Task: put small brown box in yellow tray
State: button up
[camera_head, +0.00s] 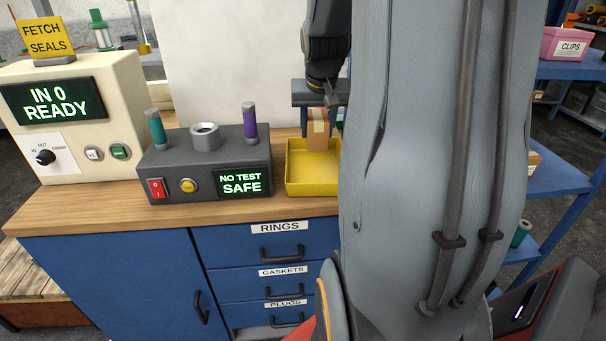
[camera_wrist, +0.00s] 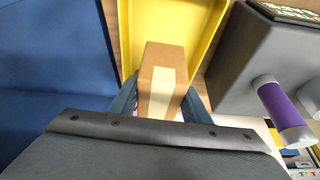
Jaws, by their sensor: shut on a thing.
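The small brown box (camera_head: 318,130) has a pale tape strip and hangs upright in my gripper (camera_head: 319,108). In the head view it is in front of the back part of the yellow tray (camera_head: 312,188), at the tray's opening. In the wrist view the box (camera_wrist: 162,75) sits between the two fingers of my gripper (camera_wrist: 158,103), with the yellow tray (camera_wrist: 130,22) behind it. My gripper is shut on the box. Whether the box touches the tray floor cannot be told. My arm hides the tray's right side in the head view.
A grey tester (camera_head: 205,165) with a teal and a purple cylinder (camera_head: 250,121) stands just left of the tray. A cream machine (camera_head: 75,120) is further left. Blue drawers (camera_head: 265,250) are below the wooden worktop (camera_head: 90,205). A blue shelf with a pink bin (camera_head: 566,44) is at right.

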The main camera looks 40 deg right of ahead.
aim_at(318, 123)
jog(key=shift+w+d, duration=0.45)
jog(key=shift+w, duration=0.05)
notch_tip(318, 123, down, 10)
jog(key=shift+w+r+p, duration=0.1)
jog(key=shift+r+p, duration=0.15)
jog(key=shift+p, duration=0.15)
jog(key=shift+f, duration=0.2)
jog(key=o, duration=1.2)
jog(key=shift+o, duration=0.2)
jog(key=shift+r, duration=0.1)
jog(key=b+v, duration=0.1)
jog(key=v, duration=1.1)
jog(key=shift+a+r, duration=0.1)
